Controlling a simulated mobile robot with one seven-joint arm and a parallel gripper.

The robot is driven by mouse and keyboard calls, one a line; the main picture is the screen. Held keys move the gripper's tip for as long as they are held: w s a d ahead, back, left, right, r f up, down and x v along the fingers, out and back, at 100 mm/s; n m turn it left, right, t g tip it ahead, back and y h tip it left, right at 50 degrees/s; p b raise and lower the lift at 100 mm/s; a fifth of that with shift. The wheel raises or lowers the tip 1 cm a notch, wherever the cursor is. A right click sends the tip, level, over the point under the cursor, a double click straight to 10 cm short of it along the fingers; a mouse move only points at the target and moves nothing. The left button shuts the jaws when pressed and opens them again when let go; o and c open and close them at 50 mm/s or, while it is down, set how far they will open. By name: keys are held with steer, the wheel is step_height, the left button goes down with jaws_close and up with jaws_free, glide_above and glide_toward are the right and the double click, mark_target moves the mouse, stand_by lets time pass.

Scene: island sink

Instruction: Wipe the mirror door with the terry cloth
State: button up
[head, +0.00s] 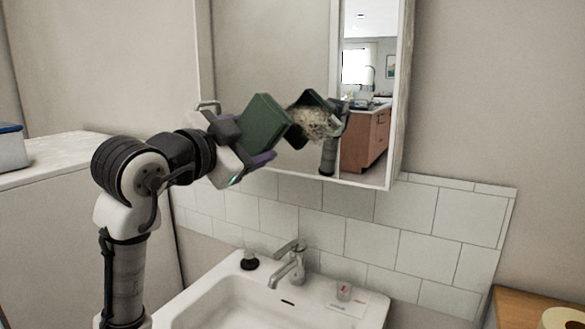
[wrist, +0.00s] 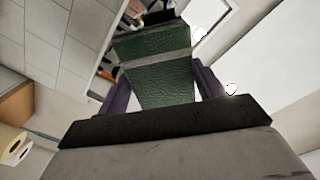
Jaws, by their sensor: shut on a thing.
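The mirror door (head: 275,45) is the front of a wall cabinet above the sink. A mottled beige patch (head: 316,124) shows on its lower part. My gripper (head: 250,145) is shut on a thick, dark green folded cloth (head: 263,124), which looks like the terry cloth. The cloth is tilted, with its right edge close to the left of the patch. I cannot tell whether it touches the glass. The mirror reflects the cloth and my arm. In the wrist view the cloth (wrist: 155,80) sits between my purple fingers, with a paler band across it.
The white sink (head: 215,300) with a grey tap (head: 292,264) lies below the cabinet. White tiles (head: 370,245) cover the lower wall. A paper roll (head: 563,318) is at lower right.

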mark_target(334, 130)
steer(key=shift+t, duration=0.3)
steer(key=shift+w+a+r+p+x, duration=0.1)
steer(key=shift+x, duration=0.75)
steer(key=shift+w+a+r+p+x, duration=0.1)
steer(key=shift+a+r+p+x, duration=0.05)
steer(key=shift+x, duration=0.75)
steer(key=shift+w+a+r+p+x, duration=0.1)
steer(key=shift+x, duration=0.75)
steer(key=shift+p+x, duration=0.3)
steer(key=shift+x, duration=0.6)
steer(key=shift+d, duration=0.15)
steer(key=shift+s+d, duration=0.6)
steer(key=shift+d, duration=0.2)
steer(key=shift+s+d, duration=0.6)
steer(key=shift+d, duration=0.2)
steer(key=shift+s+d+b, duration=0.1)
steer(key=shift+s+d, duration=0.6)
steer(key=shift+d, duration=0.45)
steer(key=shift+s+d+b, duration=0.15)
steer(key=shift+s+d, duration=0.55)
steer(key=shift+d, duration=0.4)
steer(key=shift+s+d+b, duration=0.1)
steer(key=shift+s+d, duration=0.6)
steer(key=shift+d, duration=0.45)
steer(key=shift+a, duration=0.15)
steer(key=w+a+p, duration=0.2)
steer(key=w+a, duration=0.4)
steer(key=a, duration=0.4)
steer(key=shift+w+p, duration=0.35)
